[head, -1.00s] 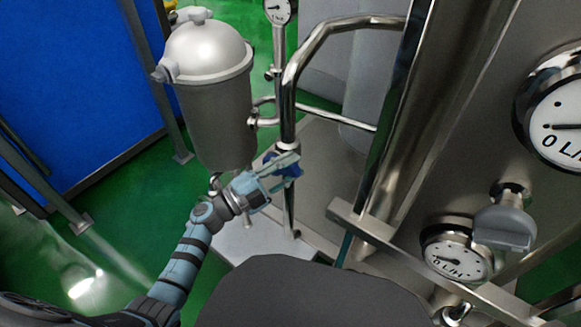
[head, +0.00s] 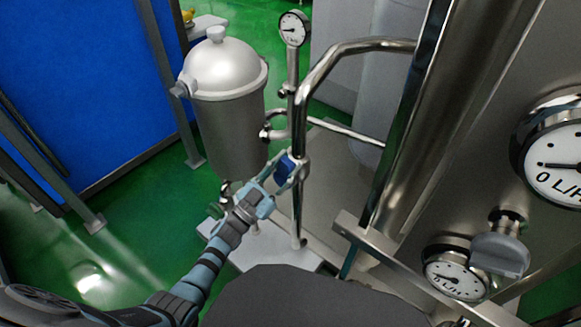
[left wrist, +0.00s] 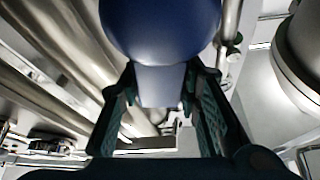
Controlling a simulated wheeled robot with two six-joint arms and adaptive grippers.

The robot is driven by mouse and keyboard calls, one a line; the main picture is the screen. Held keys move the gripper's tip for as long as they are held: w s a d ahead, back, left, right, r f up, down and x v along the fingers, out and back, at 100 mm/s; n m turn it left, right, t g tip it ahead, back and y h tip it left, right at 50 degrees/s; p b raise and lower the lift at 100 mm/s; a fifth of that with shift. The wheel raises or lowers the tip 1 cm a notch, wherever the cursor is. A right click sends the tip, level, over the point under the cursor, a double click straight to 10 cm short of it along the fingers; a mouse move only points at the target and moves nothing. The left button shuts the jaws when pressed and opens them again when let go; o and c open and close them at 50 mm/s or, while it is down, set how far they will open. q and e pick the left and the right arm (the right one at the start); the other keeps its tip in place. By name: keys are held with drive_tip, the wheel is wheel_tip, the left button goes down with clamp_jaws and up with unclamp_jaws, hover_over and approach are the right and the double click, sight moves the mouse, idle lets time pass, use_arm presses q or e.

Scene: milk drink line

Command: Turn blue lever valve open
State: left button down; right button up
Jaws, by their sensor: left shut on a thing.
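The blue lever valve (head: 285,168) sits on the upright steel pipe at the middle of the head view. In the left wrist view its blue body (left wrist: 160,28) fills the top centre, with a paler lever part (left wrist: 160,84) below it. My left gripper (head: 274,178) is at the valve, and it also shows in the left wrist view (left wrist: 160,105) with one finger on each side of the lever part. It is shut on the lever. The fingers partly cover the valve in the head view. My right gripper is not in view.
A grey canister (head: 228,115) stands just left of the pipe. A bent steel pipe (head: 345,52) runs above the valve to the right. A steel panel with gauges (head: 455,275) fills the right side. Green floor (head: 125,215) is open at left.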

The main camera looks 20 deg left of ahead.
use_arm(q)
drive_tip(key=shift+w+a+r+n+y, duration=0.15)
drive_tip(key=shift+a+n+y, duration=0.15)
drive_tip(key=shift+n, duration=0.6)
drive_tip(key=shift+w+a+n+t+y+p, duration=0.1)
drive_tip(key=shift+a+n+t+y+p, duration=0.25)
drive_tip(key=shift+n+y, duration=0.4)
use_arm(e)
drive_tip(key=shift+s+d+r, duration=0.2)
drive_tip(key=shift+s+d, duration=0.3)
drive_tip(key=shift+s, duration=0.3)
use_arm(q)
drive_tip(key=shift+n, duration=0.25)
drive_tip(key=c, duration=1.2)
unclamp_jaws()
drive_tip(key=shift+o, duration=0.2)
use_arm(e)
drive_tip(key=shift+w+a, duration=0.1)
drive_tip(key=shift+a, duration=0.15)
use_arm(q)
drive_tip(key=v, duration=1.2)
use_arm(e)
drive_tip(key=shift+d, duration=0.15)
